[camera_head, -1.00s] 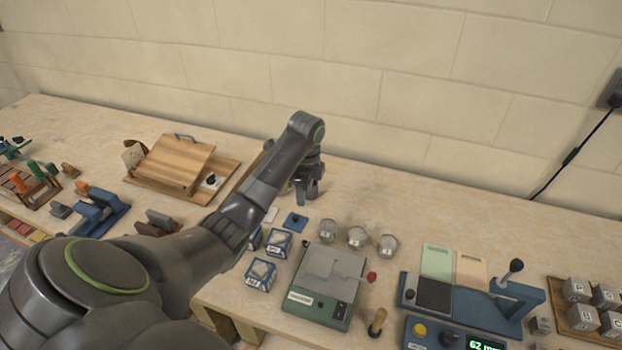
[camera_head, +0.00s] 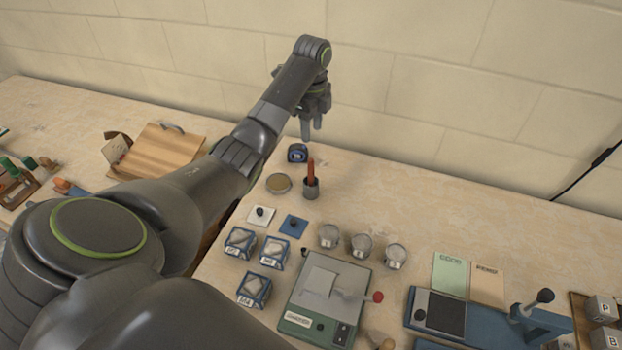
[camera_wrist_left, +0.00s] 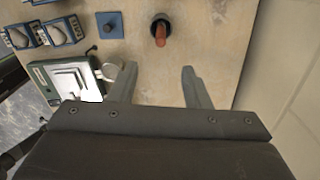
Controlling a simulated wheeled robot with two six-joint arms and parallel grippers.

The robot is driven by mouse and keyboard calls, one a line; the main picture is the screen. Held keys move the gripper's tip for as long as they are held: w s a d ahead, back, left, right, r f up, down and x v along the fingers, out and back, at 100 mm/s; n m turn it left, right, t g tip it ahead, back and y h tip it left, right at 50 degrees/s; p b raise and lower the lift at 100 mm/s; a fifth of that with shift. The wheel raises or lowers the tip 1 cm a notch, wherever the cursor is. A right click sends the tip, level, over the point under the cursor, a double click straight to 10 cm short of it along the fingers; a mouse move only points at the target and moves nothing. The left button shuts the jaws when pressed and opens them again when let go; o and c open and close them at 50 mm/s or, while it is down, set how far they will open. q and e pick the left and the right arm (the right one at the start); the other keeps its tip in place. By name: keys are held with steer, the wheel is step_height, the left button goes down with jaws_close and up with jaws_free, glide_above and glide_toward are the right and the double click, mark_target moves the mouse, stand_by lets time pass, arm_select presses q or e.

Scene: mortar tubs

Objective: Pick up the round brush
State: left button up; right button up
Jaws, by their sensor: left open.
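A reddish-brown handle, which I take to be the round brush (camera_head: 310,172), stands upright in a small dark grey cup (camera_head: 311,191) on the bench. The brush's lower end is hidden in the cup. My left gripper (camera_head: 311,131) is raised beyond and above the brush, fingers pointing down, open and empty. In the left wrist view the brush (camera_wrist_left: 160,40) shows near the top, beyond the gap between the open fingers (camera_wrist_left: 160,82) and not touching them. My right gripper is not in view.
A blue tape measure (camera_head: 297,153) and a round tan lid (camera_head: 278,183) sit close to the cup. Several metal cups (camera_head: 361,245) and a green-grey machine (camera_head: 322,300) stand nearer. The block wall (camera_head: 430,110) rises behind the bench. Bare wood lies right of the brush.

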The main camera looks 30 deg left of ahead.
mark_target(311, 159)
arm_select(q)
step_height(311, 159, down, 3)
steer(key=shift+s+r+b, duration=0.1)
steer(key=shift+r+b, duration=0.05)
steer(key=shift+b, duration=0.85)
step_height(311, 159, down, 5)
steer(key=b, duration=0.4)
steer(key=shift+b, duration=0.35)
step_height(311, 159, down, 3)
steer(key=shift+a+f+b, duration=0.1)
steer(key=shift+b, duration=1)
steer(key=shift+f, duration=0.2)
steer(key=shift+f+p, duration=0.3)
steer(key=shift+p, duration=0.05)
step_height(311, 159, down, 4)
steer(key=shift+r+p, duration=0.25)
steer(key=shift+p, duration=0.35)
steer(key=shift+f, duration=0.45)
jaws_close()
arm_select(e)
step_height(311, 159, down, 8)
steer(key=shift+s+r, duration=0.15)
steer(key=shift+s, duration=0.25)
